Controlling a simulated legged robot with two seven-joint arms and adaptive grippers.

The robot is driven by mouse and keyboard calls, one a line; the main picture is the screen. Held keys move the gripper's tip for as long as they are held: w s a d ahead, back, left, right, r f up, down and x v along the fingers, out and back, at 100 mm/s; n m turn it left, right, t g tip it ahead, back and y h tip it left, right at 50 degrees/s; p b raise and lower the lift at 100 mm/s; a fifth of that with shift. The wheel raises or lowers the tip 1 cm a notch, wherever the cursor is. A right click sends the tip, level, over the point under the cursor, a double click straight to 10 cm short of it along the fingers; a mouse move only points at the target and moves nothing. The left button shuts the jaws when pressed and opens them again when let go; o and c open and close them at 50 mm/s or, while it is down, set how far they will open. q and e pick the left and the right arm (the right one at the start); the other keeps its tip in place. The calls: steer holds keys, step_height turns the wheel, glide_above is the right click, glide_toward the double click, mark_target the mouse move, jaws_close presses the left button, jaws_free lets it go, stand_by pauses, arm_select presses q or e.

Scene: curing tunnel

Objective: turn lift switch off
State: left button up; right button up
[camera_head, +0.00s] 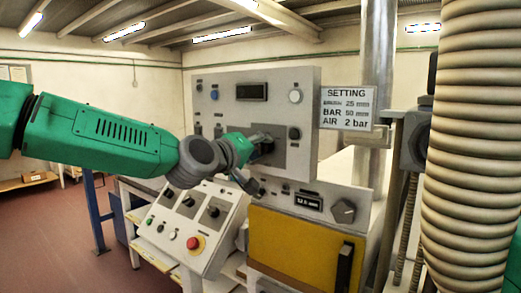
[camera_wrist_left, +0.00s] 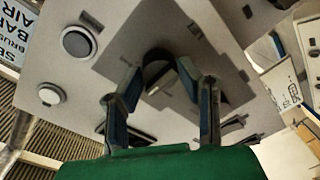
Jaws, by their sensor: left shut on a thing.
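The lift switch (camera_wrist_left: 157,68) shows in the left wrist view as a dark rotary knob on a square plate of the grey control panel (camera_head: 225,115). In the head view the knob is mostly hidden by my left gripper (camera_head: 262,147), which reaches the panel front from the left. In the left wrist view the two fingers of this gripper (camera_wrist_left: 163,88) stand on either side of the knob, shut on it. The exact knob angle is hard to tell. My right gripper is not in view.
A sloped console (camera_head: 190,222) with a red emergency button (camera_head: 195,243) stands below my left arm. A yellow panel (camera_head: 290,250) and a dial knob (camera_head: 343,211) lie below the switch. A setting sign (camera_head: 347,108) and a thick ribbed hose (camera_head: 475,150) stand at right.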

arm_select(q)
steer(key=shift+a, duration=0.1)
steer(key=o, duration=1.1)
steer(key=shift+w, duration=0.1)
steer(key=shift+o, duration=0.2)
steer(key=shift+f, duration=0.1)
steer(key=shift+a, duration=0.1)
steer(key=shift+s+a, duration=0.2)
steer(key=shift+s, duration=0.25)
steer(key=v, duration=1.1)
